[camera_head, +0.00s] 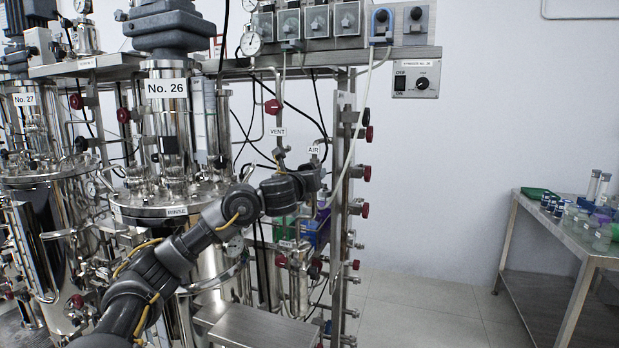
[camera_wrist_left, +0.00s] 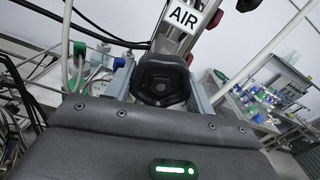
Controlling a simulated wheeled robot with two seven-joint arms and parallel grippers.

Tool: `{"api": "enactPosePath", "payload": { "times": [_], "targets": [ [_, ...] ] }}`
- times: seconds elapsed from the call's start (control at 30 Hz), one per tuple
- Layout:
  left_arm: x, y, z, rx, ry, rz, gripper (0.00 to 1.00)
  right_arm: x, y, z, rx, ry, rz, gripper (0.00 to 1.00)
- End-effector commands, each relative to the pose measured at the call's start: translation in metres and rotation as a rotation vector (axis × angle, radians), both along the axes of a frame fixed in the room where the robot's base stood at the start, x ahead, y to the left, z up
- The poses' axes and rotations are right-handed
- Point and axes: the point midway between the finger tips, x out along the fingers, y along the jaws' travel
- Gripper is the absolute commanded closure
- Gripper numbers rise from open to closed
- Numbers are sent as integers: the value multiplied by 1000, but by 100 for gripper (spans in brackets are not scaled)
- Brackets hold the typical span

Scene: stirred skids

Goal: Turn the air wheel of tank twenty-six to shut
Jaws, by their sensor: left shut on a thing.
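Tank twenty-six (camera_head: 168,120) stands left of centre in the head view, with a "No. 26" label. My left arm reaches across in front of it to the pipework at its right. My left gripper (camera_head: 316,180) is just below the "AIR" label (camera_head: 313,150). In the left wrist view the dark air wheel (camera_wrist_left: 163,80) sits between the gripper's two fingers, under the AIR label (camera_wrist_left: 184,15). The gripper is shut on it. The wheel is hidden by my gripper in the head view. My right gripper is not in view.
A red vent wheel (camera_head: 273,107) is up and left of my gripper. A steel post (camera_head: 345,200) with several red knobs stands close at its right. Tank twenty-seven (camera_head: 35,140) is at the far left. A bench (camera_head: 560,235) with glassware stands right, beyond open floor.

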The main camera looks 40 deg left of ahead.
Motion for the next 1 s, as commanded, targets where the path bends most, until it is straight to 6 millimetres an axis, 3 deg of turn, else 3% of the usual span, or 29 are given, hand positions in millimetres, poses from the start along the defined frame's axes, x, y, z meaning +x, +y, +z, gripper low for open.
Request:
{"api": "enactPosePath", "payload": {
  "times": [0.23, 0.27, 0.43, 0.77, 1.0],
  "targets": [
    [0, 1, 0, 3, 1, 1, 69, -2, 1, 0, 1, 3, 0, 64],
    [0, 1, 0, 2, 1, 1, 45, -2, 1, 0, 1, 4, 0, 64],
    [0, 1, 1, 1, 0, 1, 25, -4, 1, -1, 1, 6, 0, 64],
    [-4, -1, 1, 1, -1, 0, 25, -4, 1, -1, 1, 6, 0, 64],
    [-40, -14, 3, 4, -1, -1, 25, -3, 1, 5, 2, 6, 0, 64]
  ]
}}
